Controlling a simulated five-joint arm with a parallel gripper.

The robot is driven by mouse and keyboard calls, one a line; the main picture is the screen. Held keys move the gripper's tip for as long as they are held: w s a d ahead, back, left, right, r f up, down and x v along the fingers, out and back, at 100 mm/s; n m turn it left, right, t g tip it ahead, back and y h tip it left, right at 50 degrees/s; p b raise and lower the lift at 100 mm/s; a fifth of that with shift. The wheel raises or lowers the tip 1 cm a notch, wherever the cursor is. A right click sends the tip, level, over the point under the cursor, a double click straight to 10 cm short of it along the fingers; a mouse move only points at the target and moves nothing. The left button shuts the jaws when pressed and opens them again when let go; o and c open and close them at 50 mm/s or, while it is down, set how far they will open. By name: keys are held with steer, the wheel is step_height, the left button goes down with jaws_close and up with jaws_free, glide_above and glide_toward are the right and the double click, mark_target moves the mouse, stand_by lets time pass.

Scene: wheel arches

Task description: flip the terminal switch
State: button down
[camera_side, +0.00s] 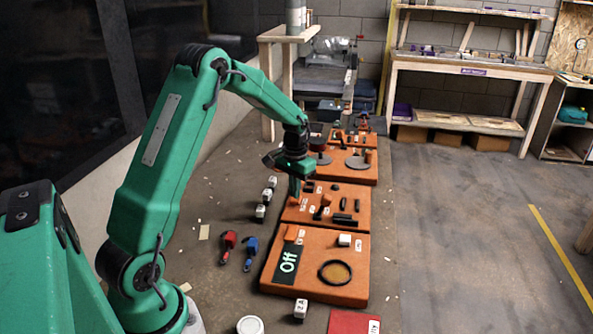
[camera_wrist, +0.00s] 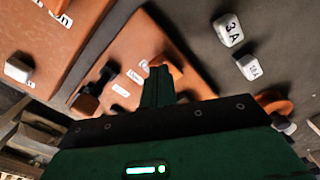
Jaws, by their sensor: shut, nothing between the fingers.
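The nearest orange board (camera_side: 312,288) carries a black panel reading "Off" (camera_side: 289,262), with a small orange piece (camera_side: 290,233) at its upper end. No part is clearly readable as the terminal switch. My gripper (camera_side: 294,188) is shut and empty, pointing down over the left edge of the second orange board (camera_side: 318,217). In the wrist view my shut fingers (camera_wrist: 158,85) are close to an orange block (camera_wrist: 165,65) on a board; I cannot tell whether they touch it. Small white labels there are too blurred to read fully.
The second board also bears dark bars (camera_side: 345,219). A white cube (camera_side: 344,240) and a dark-rimmed disc (camera_side: 335,272) sit on the nearest board. White blocks (camera_side: 260,211), a red tool (camera_side: 228,240) and a blue tool (camera_side: 250,250) lie left of the boards.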

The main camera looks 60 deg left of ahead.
mark_target(295, 201)
steer(key=shift+f, duration=0.85)
stand_by(0.7)
steer(key=shift+r, duration=3.5)
steer(key=shift+r, duration=0.15)
steer(key=s+d+r+m+t, duration=0.1)
steer(key=s+d+r+t, duration=0.2)
steer(key=s+d+r, duration=0.7)
steer(key=s+d+r+m+t, duration=0.2)
steer(key=s+d+r, duration=0.1)
steer(key=s+d, duration=0.7)
steer(key=s, duration=0.2)
steer(key=shift+s+d+r+t, duration=0.15)
steer(key=shift+s+r+t, duration=0.05)
steer(key=shift+s+t, duration=0.1)
